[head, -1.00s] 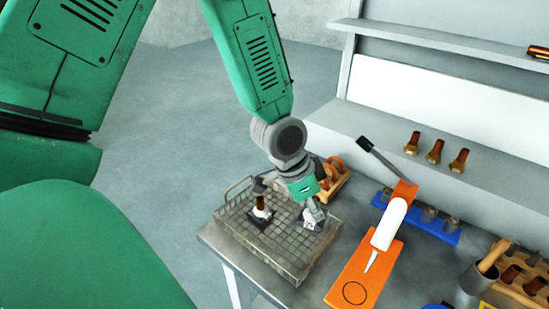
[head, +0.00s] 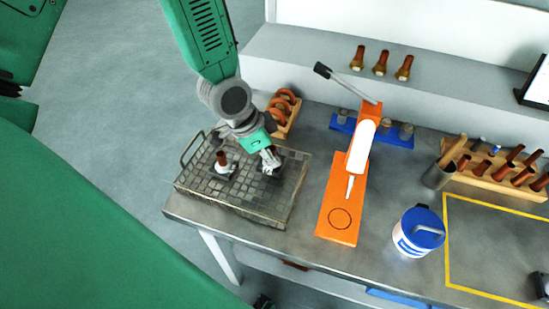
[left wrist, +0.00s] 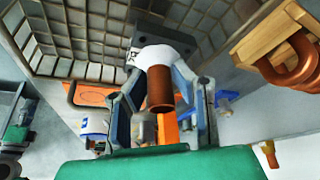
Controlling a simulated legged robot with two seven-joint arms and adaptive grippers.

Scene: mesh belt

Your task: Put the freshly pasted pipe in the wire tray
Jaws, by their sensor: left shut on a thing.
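The wire tray (head: 232,204) stands at the left end of the bench. One copper pipe (head: 222,158) stands upright in its left part on a dark base. My left gripper (head: 269,163) is over the tray's back right part. In the left wrist view its fingers (left wrist: 160,95) are shut around a copper pipe (left wrist: 160,88) with a white pasted end (left wrist: 165,50). That end is at a dark plate with holes (left wrist: 205,55); whether it touches is unclear. In the head view the fingers mostly hide this pipe. What appears to be my right gripper (head: 541,285) is cut off at the right edge.
An orange lever dispenser (head: 340,205) stands right of the tray. A wooden rack of copper bends (head: 284,115) is close behind the gripper. A white tub with a blue lid (head: 418,230), a blue rack (head: 375,132) and a wooden pipe rack (head: 500,173) are farther right.

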